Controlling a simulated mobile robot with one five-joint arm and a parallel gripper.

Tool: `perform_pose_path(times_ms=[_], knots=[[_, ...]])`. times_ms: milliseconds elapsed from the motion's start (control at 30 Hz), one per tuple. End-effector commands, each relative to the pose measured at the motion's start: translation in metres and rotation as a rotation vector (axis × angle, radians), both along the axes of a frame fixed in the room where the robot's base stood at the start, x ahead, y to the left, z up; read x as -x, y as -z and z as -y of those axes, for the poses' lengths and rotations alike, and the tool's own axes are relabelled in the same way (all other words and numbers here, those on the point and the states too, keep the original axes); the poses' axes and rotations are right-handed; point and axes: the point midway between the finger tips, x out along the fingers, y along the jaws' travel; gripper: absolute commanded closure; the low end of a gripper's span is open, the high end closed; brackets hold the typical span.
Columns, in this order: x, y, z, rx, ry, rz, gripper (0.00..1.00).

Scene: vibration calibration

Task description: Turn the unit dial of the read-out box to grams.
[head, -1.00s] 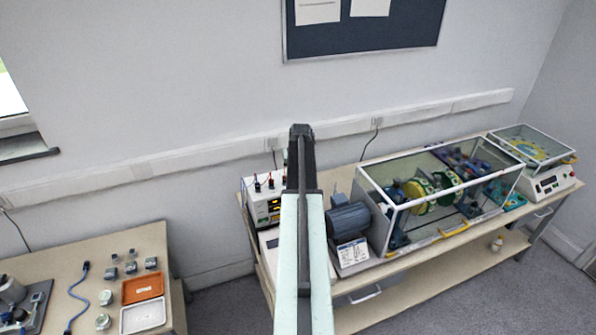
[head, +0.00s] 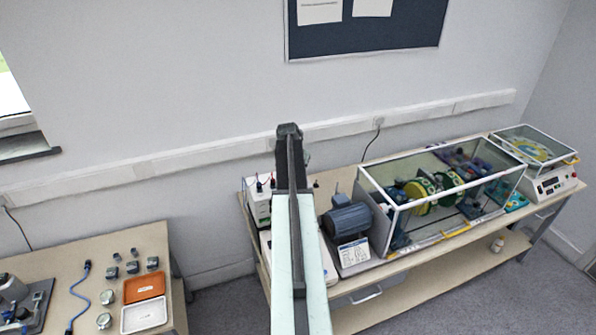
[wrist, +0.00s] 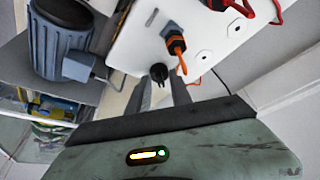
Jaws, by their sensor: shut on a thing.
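The read-out box (head: 257,208) stands at the left end of the right bench, with cables plugged in at its top. I cannot read the dial's setting or markings. My gripper is hidden in the head view.
A blue-grey motor (head: 348,218) stands right of the box, close to my arm. A glass-sided case (head: 430,200) with a rotor rig is further right. An orange plug (wrist: 176,45) and its cable lie close to the fingers. A second table (head: 75,250) stands left.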

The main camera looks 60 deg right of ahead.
Motion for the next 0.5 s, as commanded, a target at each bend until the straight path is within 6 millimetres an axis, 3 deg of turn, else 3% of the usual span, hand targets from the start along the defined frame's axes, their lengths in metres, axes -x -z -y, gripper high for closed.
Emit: perform_pose_path(times_ms=[267, 300, 367, 500], knots=[[0.0023, 0.0002, 0.0014, 0.002, 0.004, -0.004, 1.00], [0.0023, 0.0002, 0.0014, 0.002, 0.004, -0.004, 0.72], [0.0021, 0.0002, 0.0012, 0.001, 0.003, -0.003, 0.55], [0.0014, 0.0002, 0.0007, 0.001, 0.002, -0.002, 0.54]])
